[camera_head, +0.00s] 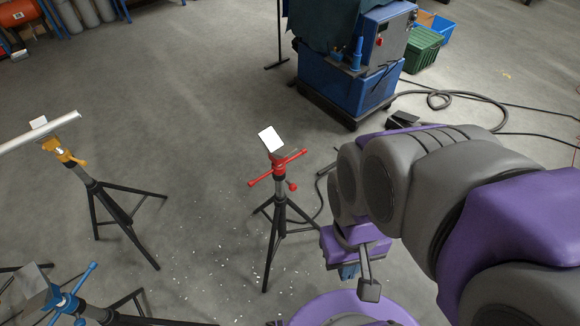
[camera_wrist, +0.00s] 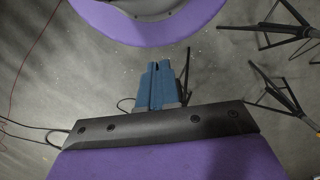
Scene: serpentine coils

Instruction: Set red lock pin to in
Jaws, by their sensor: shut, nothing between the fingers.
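A pipe stand with a red collar (camera_head: 279,168) stands on its black tripod (camera_head: 277,230) near the middle of the head view. A white plate tops it. Red handles stick out on both sides, and a small red knob (camera_head: 292,186), perhaps the lock pin, sits low at its right. Whether the pin is in or out cannot be told. My gripper (camera_head: 348,272) hangs to the right of the stand's tripod, apart from the red parts. In the wrist view its blue fingers (camera_wrist: 155,75) are together and empty. The red collar is not visible there.
A yellow-headed stand (camera_head: 68,152) holds a pale pipe at the left. A blue-headed stand (camera_head: 65,300) is at the lower left. A blue machine (camera_head: 350,85) stands behind, with cables on the floor. White chips litter the floor around the red stand.

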